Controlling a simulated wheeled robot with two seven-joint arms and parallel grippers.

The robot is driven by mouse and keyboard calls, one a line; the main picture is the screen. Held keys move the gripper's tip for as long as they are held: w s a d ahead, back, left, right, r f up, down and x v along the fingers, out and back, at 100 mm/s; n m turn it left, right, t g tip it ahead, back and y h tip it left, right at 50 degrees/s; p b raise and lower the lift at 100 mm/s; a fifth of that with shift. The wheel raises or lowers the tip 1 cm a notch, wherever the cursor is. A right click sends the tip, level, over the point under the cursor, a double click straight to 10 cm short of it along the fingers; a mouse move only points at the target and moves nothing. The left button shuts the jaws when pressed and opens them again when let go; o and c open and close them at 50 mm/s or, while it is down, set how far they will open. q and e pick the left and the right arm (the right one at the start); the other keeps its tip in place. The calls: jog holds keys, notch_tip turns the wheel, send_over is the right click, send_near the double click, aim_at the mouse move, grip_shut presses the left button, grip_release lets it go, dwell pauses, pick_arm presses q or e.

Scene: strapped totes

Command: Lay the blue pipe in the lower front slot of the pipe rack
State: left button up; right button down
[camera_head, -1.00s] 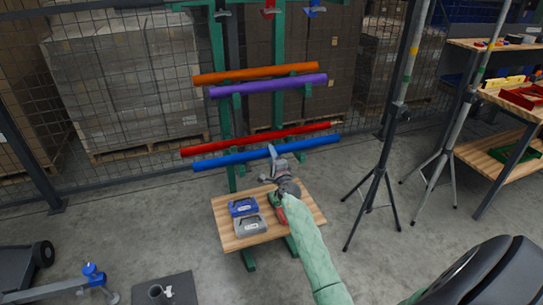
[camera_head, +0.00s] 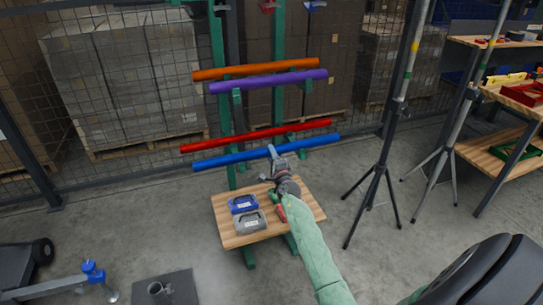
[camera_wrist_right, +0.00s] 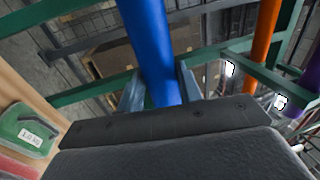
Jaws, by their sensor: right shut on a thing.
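The blue pipe (camera_head: 235,158) lies across the front of the green pipe rack (camera_head: 217,55) at its lower level, slightly tilted in the picture. My right gripper (camera_head: 272,152) is shut on it near its middle. In the right wrist view the blue pipe (camera_wrist_right: 152,45) runs between the two fingers (camera_wrist_right: 160,92). Whether the pipe rests in the lower front slot cannot be told. A red pipe (camera_head: 255,135) lies just behind and above it. A purple pipe (camera_head: 268,82) and an orange pipe (camera_head: 255,69) lie on the upper level. My left gripper is not in view.
A wooden shelf (camera_head: 235,238) below the pipes holds a blue case (camera_head: 243,204), a grey case (camera_head: 250,221) and a green one (camera_wrist_right: 27,130). Tripod stands (camera_head: 378,165) and a workbench (camera_head: 520,95) are at right. A mesh fence stands behind.

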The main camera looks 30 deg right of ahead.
jog(key=c, duration=0.9)
grip_release()
jog(key=shift+o, duration=0.2)
jog(key=shift+s, duration=0.1)
